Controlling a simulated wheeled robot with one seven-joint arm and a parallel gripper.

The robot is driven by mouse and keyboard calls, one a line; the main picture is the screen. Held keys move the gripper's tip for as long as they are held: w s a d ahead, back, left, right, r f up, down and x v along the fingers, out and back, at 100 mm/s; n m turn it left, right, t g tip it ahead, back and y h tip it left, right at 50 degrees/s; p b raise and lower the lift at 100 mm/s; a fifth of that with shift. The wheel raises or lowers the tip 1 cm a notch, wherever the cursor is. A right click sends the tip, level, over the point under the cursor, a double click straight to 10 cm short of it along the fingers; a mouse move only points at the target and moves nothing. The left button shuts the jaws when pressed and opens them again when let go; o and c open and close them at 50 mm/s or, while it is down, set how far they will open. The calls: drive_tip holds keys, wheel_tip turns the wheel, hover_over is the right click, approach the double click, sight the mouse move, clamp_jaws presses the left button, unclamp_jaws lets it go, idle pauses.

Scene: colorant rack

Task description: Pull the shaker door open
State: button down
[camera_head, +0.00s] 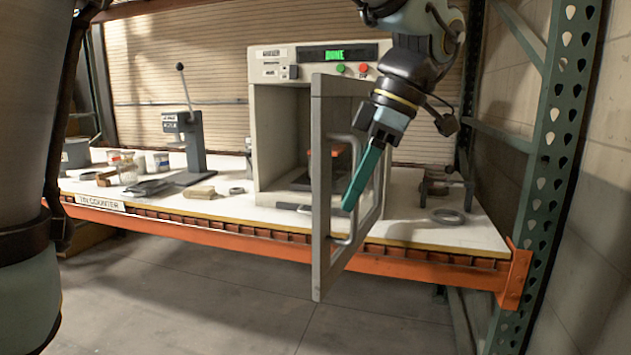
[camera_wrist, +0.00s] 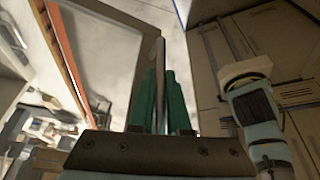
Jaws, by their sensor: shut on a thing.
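The shaker (camera_head: 268,120) is a pale box on the counter, with a green display reading DONE. Its grey-framed door (camera_head: 318,230) stands swung out past the counter's front edge, and the shaker's opening shows to the left of it. A long bar handle (camera_head: 344,240) runs up the door's face. My gripper (camera_head: 350,205) is shut on this handle, its green fingers pointing down and left. In the wrist view the handle (camera_wrist: 160,52) passes between the two green fingers of my gripper (camera_wrist: 160,78). The fingers hide part of the handle in the head view.
The white counter (camera_head: 235,207) has an orange front beam (camera_head: 190,228). A lever press (camera_head: 190,140), small cans and a grey ring (camera_head: 447,216) stand on it. A green rack post (camera_head: 548,170) rises at the right. The floor before the counter is clear.

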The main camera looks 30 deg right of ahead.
drive_tip(key=shift+s+d, duration=0.9)
drive_tip(key=c, duration=0.9)
unclamp_jaws()
drive_tip(key=v, duration=1)
drive_tip(key=shift+d+r, duration=0.1)
drive_tip(key=shift+r, duration=0.3)
